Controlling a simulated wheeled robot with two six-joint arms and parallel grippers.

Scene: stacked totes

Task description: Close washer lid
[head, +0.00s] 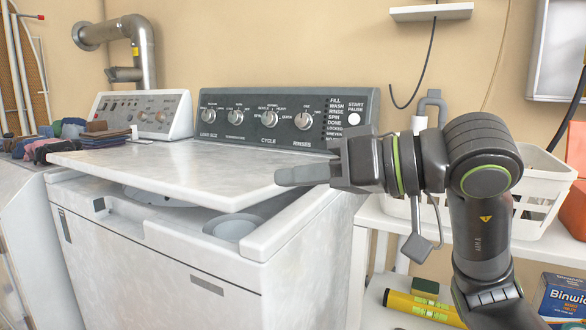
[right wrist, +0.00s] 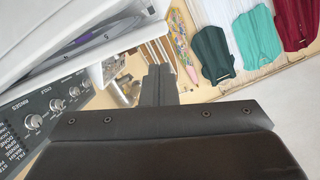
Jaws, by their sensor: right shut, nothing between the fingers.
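The washer lid (head: 185,165) is a pale flat panel on the top-loading washer (head: 150,255), tilted low. Its front edge stands apart from the rim, and part of the opening and a round grey dispenser cup (head: 234,227) show beneath it. My right gripper (head: 282,176) is shut and empty at the lid's right front, its fingertips overlapping the lid edge in the head view. I cannot tell whether it touches the lid. The shut fingers also show in the right wrist view (right wrist: 158,82). My left gripper is not in view.
The dark control panel (head: 275,118) stands behind the lid; it also shows in the right wrist view (right wrist: 50,118). A second machine with folded clothes (head: 75,137) is at left. A white shelf unit (head: 375,215) with a white basket (head: 540,190) stands close at right.

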